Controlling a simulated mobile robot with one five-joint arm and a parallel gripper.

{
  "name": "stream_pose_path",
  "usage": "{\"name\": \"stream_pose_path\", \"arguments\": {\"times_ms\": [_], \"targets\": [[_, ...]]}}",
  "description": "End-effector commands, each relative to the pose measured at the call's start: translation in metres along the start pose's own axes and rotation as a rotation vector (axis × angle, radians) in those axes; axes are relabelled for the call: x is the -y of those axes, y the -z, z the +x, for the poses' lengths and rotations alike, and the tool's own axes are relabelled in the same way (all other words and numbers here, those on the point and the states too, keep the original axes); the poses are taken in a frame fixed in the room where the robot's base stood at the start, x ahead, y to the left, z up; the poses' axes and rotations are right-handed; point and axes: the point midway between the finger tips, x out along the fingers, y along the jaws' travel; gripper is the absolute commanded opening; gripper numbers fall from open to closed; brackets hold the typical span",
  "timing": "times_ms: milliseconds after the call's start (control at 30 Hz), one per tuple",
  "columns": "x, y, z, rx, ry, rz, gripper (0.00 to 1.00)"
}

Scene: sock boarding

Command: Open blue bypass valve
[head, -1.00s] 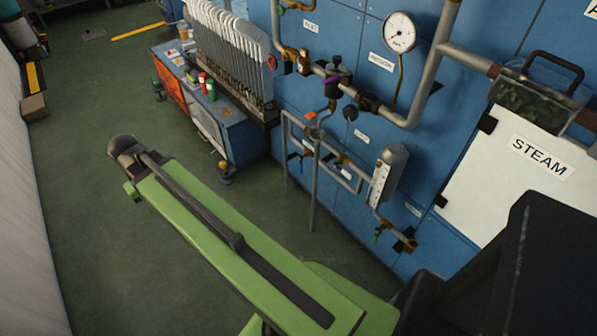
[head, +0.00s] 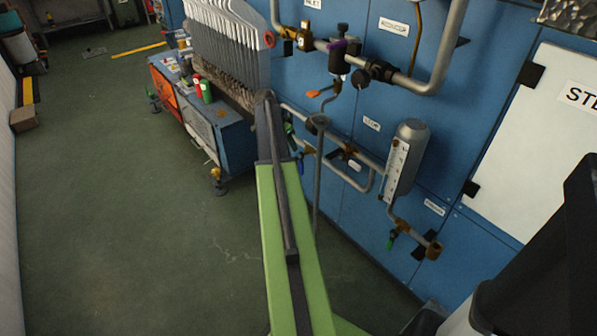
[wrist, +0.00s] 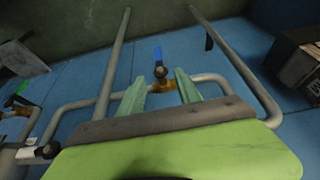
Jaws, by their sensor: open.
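The bypass valve shows in the wrist view as a blue lever handle (wrist: 157,54) on a black hub, with a brass body (wrist: 166,85) on a grey pipe. My gripper (wrist: 160,76) is open, its two green fingers apart, with the valve hub showing between the fingertips. The blue handle stands just beyond the tips. I cannot tell whether a finger touches it. In the head view my arm reaches toward the pipe loop (head: 347,178) on the blue wall, and the arm's end mostly covers the valve there.
An upright grey pipe (head: 318,190) stands just right of my arm. A blue cabinet (head: 236,150) with bottles is left.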

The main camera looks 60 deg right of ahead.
Motion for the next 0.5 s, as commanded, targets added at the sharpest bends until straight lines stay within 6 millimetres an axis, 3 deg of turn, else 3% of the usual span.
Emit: {"name": "stream_pose_path", "arguments": {"times_ms": [33, 500], "targets": [[0.000, -0.003, 0.015, 0.000, 0.000, 0.001, 0.41], [0.000, -0.004, 0.118, 0.001, 0.001, 0.001, 0.41]]}}
